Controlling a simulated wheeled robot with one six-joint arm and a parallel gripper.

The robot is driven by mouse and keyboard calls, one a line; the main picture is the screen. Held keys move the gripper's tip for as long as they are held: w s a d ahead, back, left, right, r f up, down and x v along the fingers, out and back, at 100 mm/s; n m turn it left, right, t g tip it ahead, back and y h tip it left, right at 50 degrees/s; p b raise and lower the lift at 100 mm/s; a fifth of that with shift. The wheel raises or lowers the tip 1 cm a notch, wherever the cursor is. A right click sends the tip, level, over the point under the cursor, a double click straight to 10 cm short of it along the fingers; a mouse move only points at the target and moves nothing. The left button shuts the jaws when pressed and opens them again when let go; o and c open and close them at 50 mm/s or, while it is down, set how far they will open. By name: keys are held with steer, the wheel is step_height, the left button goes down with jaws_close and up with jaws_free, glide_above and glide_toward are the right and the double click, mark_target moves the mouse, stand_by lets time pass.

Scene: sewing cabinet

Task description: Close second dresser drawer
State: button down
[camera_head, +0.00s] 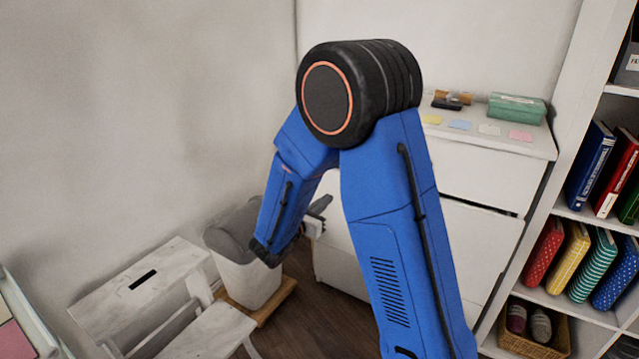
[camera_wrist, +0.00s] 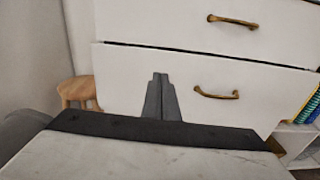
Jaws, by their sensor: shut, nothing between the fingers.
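The white dresser (camera_head: 485,175) stands behind my arm in the head view, which hides much of its front. A dark gap shows along the top of the drawer front (camera_head: 478,245) below the top one. In the wrist view, a lower drawer front (camera_wrist: 245,85) with a brass handle (camera_wrist: 216,94) has a thin dark gap above it. An upper drawer front (camera_wrist: 170,22) has its own handle (camera_wrist: 233,20). My gripper (camera_wrist: 160,77) is shut and empty, its fingertips before the lower front, left of the handle. I cannot tell whether they touch. It shows partly in the head view (camera_head: 322,207).
A grey-lidded bin (camera_head: 245,280) stands left of the dresser, beside a white step stool (camera_head: 140,285). A bookshelf (camera_head: 550,215) stands close on the right. Sticky notes and a green box (camera_head: 517,107) lie on the dresser top. A wooden stool (camera_wrist: 78,92) shows in the wrist view.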

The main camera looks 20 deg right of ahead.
steer(key=w+x, duration=0.1)
steer(key=x, duration=1.2)
steer(key=shift+a+r+n, duration=0.2)
steer(key=shift+r+n, duration=0.1)
steer(key=shift+r, duration=0.05)
steer(key=shift+w, duration=0.15)
steer(key=shift+t, duration=0.4)
steer(key=x, duration=0.4)
steer(key=shift+w+d+r, duration=0.1)
steer(key=shift+d+r, duration=0.05)
